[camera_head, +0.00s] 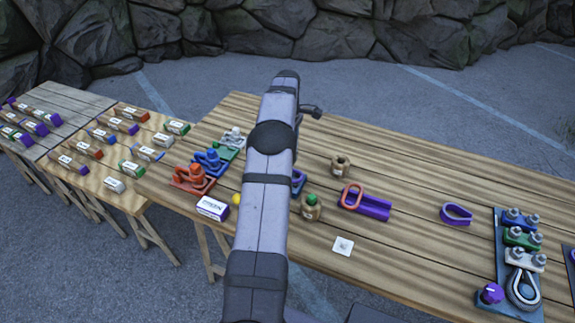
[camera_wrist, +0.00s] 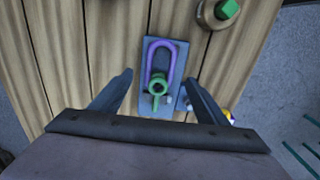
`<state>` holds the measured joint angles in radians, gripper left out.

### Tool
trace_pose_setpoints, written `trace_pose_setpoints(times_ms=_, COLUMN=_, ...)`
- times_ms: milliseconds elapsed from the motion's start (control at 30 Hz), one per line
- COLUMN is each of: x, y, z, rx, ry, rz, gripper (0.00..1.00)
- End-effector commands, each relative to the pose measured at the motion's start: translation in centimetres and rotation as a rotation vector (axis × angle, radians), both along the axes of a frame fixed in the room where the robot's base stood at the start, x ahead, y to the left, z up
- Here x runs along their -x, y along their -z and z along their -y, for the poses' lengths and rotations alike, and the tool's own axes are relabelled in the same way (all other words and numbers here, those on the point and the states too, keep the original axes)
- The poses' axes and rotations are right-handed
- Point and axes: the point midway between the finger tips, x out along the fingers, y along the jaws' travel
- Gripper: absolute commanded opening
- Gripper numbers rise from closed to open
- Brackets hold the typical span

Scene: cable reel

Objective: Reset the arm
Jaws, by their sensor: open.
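My arm (camera_head: 265,190) rises through the middle of the head view and bends at the top. My gripper is hidden behind it there. In the wrist view my gripper (camera_wrist: 158,85) is open, its two dark fingers apart with nothing held between them. Below and between the fingers is a blue-grey plate (camera_wrist: 149,62) on the wooden table. It carries a purple loop (camera_wrist: 164,42) and a green eyed part (camera_wrist: 157,84). In the head view the same plate and loop (camera_head: 299,181) are mostly hidden by my arm.
A green-topped brown pot (camera_head: 311,209) stands close to the plate. Red, blue and grey fixtures (camera_head: 208,165) and a white-purple box (camera_head: 212,208) are left. An orange-purple loop piece (camera_head: 365,203), a purple hook (camera_head: 456,214) and a clamp board (camera_head: 503,250) are right.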

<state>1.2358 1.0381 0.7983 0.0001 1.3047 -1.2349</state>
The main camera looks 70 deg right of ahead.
Motion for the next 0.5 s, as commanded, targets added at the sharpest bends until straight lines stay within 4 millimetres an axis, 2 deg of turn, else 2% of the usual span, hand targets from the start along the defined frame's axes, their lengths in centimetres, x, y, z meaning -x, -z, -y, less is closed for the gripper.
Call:
trace_pose_setpoints(times_ms=200, x=0.0, y=-1.5, z=0.0, rx=0.002, ry=0.0, rz=0.001, gripper=0.68)
trace_pose_setpoints(times_ms=400, x=0.0, y=-1.6, z=0.0, rx=0.0, ry=0.0, rz=0.0, gripper=0.68)
trace_pose_setpoints(times_ms=500, x=-0.7, y=-1.8, z=-0.5, rx=0.0, ry=-0.002, rz=0.0, gripper=0.68)
